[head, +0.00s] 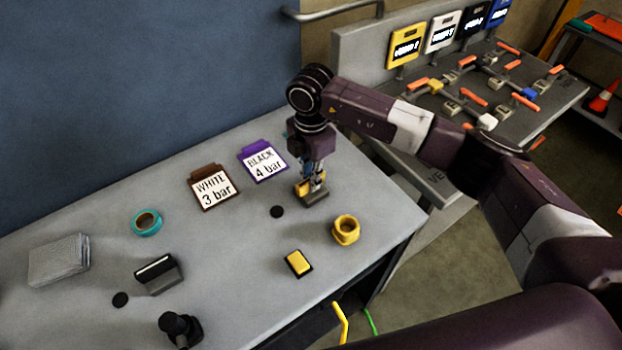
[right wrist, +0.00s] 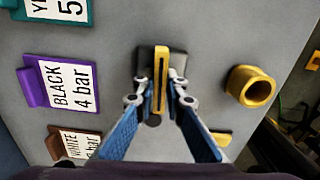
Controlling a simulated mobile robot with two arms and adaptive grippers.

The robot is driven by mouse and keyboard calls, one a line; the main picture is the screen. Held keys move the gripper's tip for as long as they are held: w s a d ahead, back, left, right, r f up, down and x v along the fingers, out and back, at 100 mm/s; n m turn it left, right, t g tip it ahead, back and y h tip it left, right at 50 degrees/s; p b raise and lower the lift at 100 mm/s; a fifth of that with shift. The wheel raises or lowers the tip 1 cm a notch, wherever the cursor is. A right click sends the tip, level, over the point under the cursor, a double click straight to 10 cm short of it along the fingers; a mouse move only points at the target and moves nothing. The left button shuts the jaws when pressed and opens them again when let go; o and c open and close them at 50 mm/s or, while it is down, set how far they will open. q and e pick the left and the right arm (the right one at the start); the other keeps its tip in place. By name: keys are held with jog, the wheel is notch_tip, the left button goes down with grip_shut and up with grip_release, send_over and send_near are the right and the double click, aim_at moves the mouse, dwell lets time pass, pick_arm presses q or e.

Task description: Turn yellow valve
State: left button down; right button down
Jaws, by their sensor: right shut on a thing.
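The yellow valve is a slotted yellow bar on a dark base; in the right wrist view its bar (right wrist: 161,70) stands at the top centre, pointing up the picture. In the head view it (head: 303,184) is on the grey table, partly hidden by my gripper. My right gripper (head: 314,184) reaches down onto it from above. In the right wrist view the two fingertips (right wrist: 161,97) close on the bar from both sides. My left gripper is in neither view.
On the table (head: 90,315) are a yellow ring-like part (head: 346,229), a small yellow-topped block (head: 298,263), a "BLACK 4 bar" card (head: 263,160), a "WHITE 3 bar" card (head: 213,187) and a teal tape roll (head: 146,222). A second bench (head: 440,178) with orange-handled valves stands behind my arm.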

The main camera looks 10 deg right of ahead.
jog(key=shift+w+r+m, duration=0.1)
jog(key=shift+m, duration=0.5)
jog(key=c, duration=2)
grip_release()
jog(key=shift+r, duration=0.1)
notch_tip(320, 180, up, 12)
jog(key=shift+f, duration=0.1)
jog(key=shift+s+f, duration=0.1)
jog(key=shift+s, duration=0.1)
